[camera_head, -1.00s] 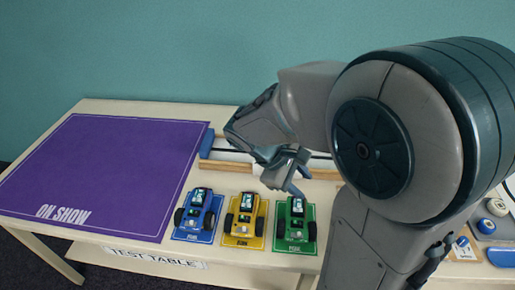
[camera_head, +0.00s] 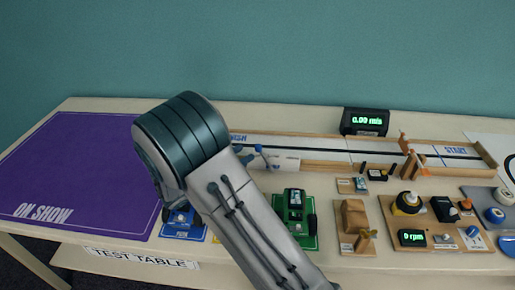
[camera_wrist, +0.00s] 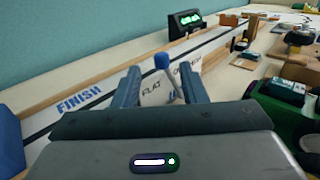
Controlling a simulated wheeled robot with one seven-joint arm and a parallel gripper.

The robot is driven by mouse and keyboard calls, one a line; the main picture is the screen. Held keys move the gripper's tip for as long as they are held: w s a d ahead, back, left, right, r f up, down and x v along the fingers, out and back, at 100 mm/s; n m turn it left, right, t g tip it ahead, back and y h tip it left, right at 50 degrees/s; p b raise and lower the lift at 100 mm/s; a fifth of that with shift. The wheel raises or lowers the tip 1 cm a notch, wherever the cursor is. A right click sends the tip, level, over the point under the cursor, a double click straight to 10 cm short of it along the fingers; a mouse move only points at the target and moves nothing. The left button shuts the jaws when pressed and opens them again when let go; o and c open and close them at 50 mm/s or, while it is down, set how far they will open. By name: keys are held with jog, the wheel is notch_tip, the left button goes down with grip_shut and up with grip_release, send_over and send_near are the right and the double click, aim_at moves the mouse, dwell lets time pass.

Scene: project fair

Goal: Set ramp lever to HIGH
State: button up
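The ramp lever, a thin stalk with a round blue knob (camera_wrist: 162,62), stands at a white label plate (camera_wrist: 156,90) reading FLAT. The plate's other lettering is partly covered by my right finger. My gripper (camera_wrist: 160,68) is open, with one blue finger on each side of the lever in the wrist view. I cannot tell whether a finger touches it. In the head view the white plate (camera_head: 286,163) shows beside the track, and the knob (camera_head: 258,148) shows just past my arm. My arm hides most of the gripper there.
The long track (camera_head: 330,150) runs behind, with FINISH at left and START at right. A display (camera_head: 366,121) reads 0.00 m/s. A green car (camera_head: 295,205) stands close to my forearm; other cars are mostly hidden. The purple mat (camera_head: 85,170) is clear.

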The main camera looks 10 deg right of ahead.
aim_at(256, 147)
jog(key=x, duration=0.7)
jog(key=shift+s, duration=0.1)
grip_shut()
